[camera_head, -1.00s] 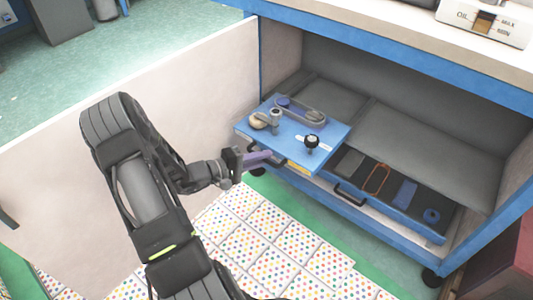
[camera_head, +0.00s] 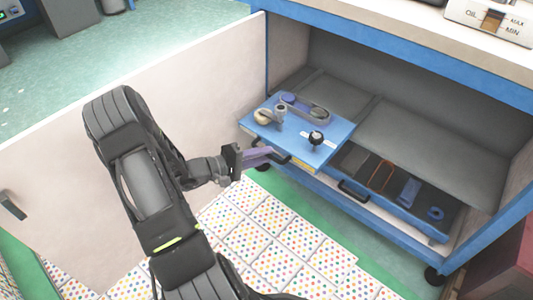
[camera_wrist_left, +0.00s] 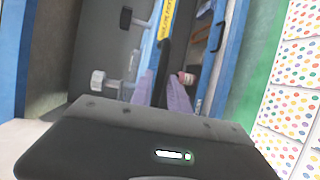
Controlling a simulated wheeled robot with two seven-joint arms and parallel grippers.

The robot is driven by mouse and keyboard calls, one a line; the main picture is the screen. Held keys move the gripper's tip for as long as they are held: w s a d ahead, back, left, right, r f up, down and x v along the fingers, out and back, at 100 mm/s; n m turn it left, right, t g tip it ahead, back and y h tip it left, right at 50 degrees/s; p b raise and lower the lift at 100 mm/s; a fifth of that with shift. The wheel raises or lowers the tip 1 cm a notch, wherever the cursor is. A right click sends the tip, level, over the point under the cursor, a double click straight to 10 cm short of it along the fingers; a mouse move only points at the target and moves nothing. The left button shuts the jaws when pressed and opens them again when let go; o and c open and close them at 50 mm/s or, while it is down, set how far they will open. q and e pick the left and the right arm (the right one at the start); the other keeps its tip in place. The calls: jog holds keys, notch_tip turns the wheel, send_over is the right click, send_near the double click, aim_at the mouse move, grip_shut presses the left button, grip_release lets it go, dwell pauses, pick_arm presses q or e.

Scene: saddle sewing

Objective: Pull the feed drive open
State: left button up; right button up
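The feed drive seems to be the blue slide-out tray (camera_head: 270,128), which juts from the cabinet front and carries a black knob (camera_head: 316,138), a small grey post and a belt-like loop (camera_head: 305,106). Its black front handle (camera_head: 283,160) faces my left gripper (camera_head: 268,153). In the left wrist view, the purple fingers of the left gripper (camera_wrist_left: 163,82) stand apart, one on each side of the dark handle (camera_wrist_left: 163,58). I see a gap between them, but contact with the handle is unclear. My right gripper is not in view.
A lower drawer (camera_head: 400,213) with several flat tools sits below the tray, its black handle (camera_head: 353,190) in front. A pale panel (camera_head: 130,120) stands left of my arm. The dotted floor mat (camera_head: 275,240) in front is clear.

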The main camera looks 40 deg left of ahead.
pick_arm(q)
jog(key=p+v, duration=0.1)
jog(key=v, duration=0.5)
jog(key=shift+s, duration=0.15)
dwell(0.3)
